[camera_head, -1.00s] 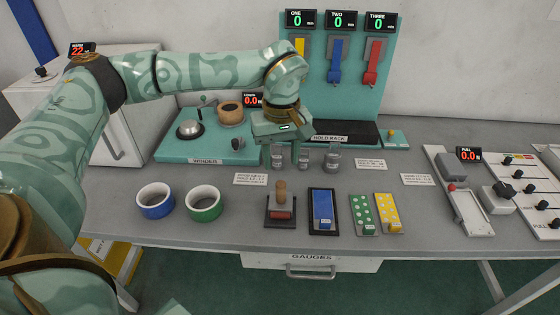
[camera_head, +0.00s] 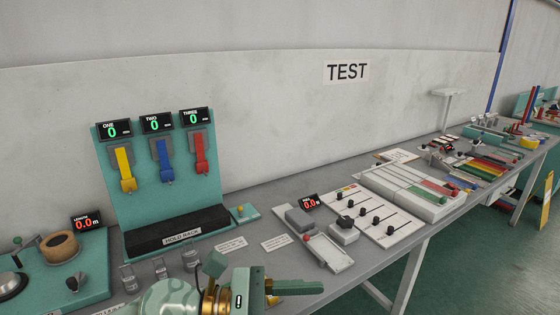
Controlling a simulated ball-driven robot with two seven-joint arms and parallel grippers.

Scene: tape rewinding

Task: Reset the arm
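The arm at the bottom edge appears to be my left one. Its gripper (camera_head: 298,289) points to the right, low in the picture, in front of the bench part with the hold rack. Only part of the gripper shows, and I cannot tell if its fingers are apart. No object shows clearly in it. My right arm and gripper are not in view.
The winder (camera_head: 92,262) is at the left, with a length display (camera_head: 88,222) reading 0.0.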

